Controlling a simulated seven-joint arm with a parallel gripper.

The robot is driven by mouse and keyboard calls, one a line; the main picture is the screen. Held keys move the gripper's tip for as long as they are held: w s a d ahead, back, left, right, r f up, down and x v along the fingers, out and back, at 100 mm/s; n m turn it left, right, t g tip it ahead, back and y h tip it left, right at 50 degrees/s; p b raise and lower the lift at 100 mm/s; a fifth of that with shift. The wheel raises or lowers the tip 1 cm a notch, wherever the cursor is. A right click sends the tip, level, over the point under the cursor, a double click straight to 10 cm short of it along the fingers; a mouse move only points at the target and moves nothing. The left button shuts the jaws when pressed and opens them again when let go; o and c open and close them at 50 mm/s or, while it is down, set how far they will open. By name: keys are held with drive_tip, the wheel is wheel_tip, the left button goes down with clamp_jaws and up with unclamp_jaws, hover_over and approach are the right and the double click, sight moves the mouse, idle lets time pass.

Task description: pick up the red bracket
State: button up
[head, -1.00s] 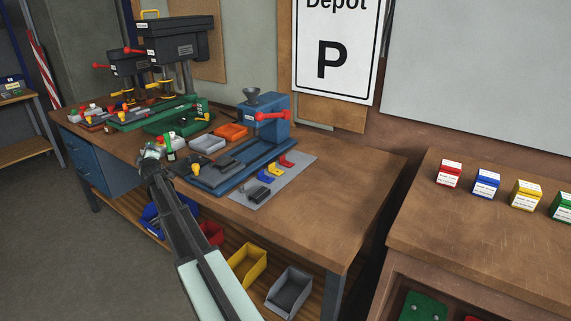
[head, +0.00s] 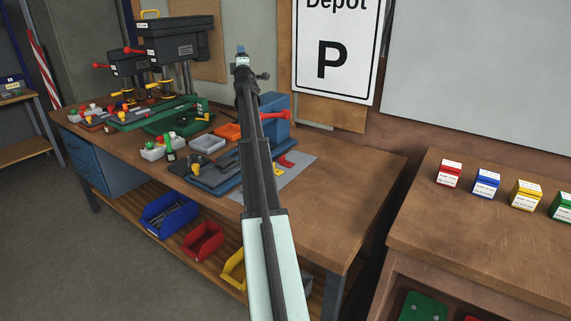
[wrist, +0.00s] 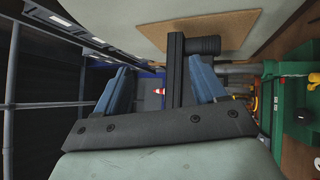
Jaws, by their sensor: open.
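The red bracket (head: 287,161) lies on the grey mat (head: 297,173) on the workbench, just right of my arm in the head view. A yellow bracket (head: 279,171) lies beside it, partly hidden by my arm. My gripper (head: 241,52) is raised high, up and left of the red bracket in the picture, with nothing between its fingers. In the wrist view its two blue fingers (wrist: 158,84) stand wide apart. The red bracket cannot be made out in the wrist view, which looks out across the room.
A blue press (head: 278,125) with a red handle stands behind the mat, partly behind my arm. Grey (head: 208,143) and orange (head: 228,131) trays sit left of the blue press. The bench's right end (head: 350,185) is clear.

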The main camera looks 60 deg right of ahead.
drive_tip(key=s+d+f+m+g+y, duration=0.1)
drive_tip(key=s+d+f+m+g, duration=0.35)
drive_tip(key=s+d+f, duration=0.35)
drive_tip(key=s+d+f+m+g, duration=0.3)
drive_tip(key=s+d+f+g, duration=0.3)
drive_tip(key=s, duration=0.5)
drive_tip(key=m+y, duration=0.2)
drive_tip(key=y, duration=1.2)
approach(283, 158)
drive_tip(key=w+f, duration=0.1)
drive_tip(key=f, duration=0.2)
drive_tip(key=shift+w+d+g, duration=0.2)
drive_tip(key=shift+w+g, duration=0.15)
drive_tip(key=shift+w, duration=0.05)
drive_tip(key=shift+a+x, duration=0.15)
drive_tip(key=shift+x, duration=1.2)
drive_tip(key=shift+a+x, duration=0.15)
drive_tip(key=shift+x, duration=1.2)
